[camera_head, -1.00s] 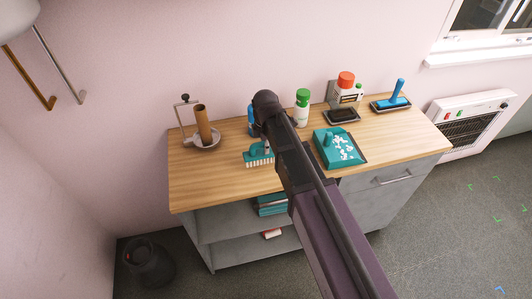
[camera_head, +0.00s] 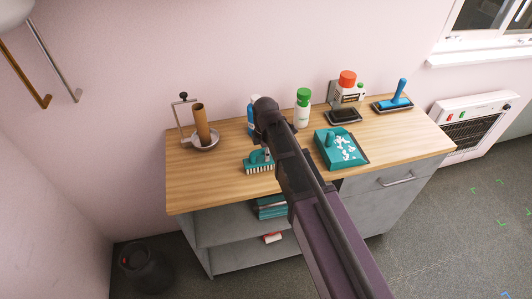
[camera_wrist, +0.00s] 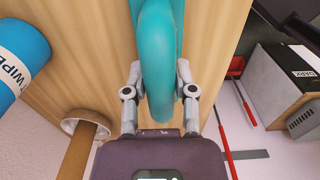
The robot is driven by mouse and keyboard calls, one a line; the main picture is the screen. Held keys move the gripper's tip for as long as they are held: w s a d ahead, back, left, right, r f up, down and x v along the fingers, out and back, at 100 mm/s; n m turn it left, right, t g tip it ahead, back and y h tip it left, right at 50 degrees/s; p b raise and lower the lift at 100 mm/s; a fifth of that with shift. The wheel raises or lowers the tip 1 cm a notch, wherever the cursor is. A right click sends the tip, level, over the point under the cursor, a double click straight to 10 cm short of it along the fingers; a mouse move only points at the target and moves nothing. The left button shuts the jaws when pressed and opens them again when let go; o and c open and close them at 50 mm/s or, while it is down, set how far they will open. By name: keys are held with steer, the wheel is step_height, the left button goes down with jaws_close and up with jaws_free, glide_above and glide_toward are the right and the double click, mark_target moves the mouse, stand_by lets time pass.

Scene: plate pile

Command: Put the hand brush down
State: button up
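The teal hand brush (camera_head: 258,163) shows in the head view low over the left-middle of the wooden worktop (camera_head: 210,185), its pale bristles facing down. I cannot tell whether the bristles touch the wood. In the wrist view its looped teal handle (camera_wrist: 157,60) stands between the two fingers of my gripper (camera_wrist: 160,75), with a finger against each side. My gripper looks shut on the handle. In the head view my arm hides the gripper and part of the brush.
A teal dustpan (camera_head: 345,150) with white bits lies right of my arm. A tube holder (camera_head: 203,140) stands left; a blue bottle (camera_head: 253,115), green-capped bottle (camera_head: 302,108), red-capped container (camera_head: 348,85) and blue-handled tool (camera_head: 399,93) stand behind. The front left worktop is clear.

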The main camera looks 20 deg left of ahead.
steer(key=shift+o, duration=1.4)
steer(key=shift+r, duration=0.1)
step_height(320, 180, up, 12)
steer(key=p, duration=1.2)
steer(key=shift+d, duration=0.1)
steer(key=s+d+m, duration=0.3)
steer(key=d+m, duration=0.9)
steer(key=d, duration=0.6)
steer(key=s+d+m, duration=0.3)
steer(key=d+m, duration=0.9)
steer(key=d, duration=0.6)
steer(key=shift+d, duration=0.35)
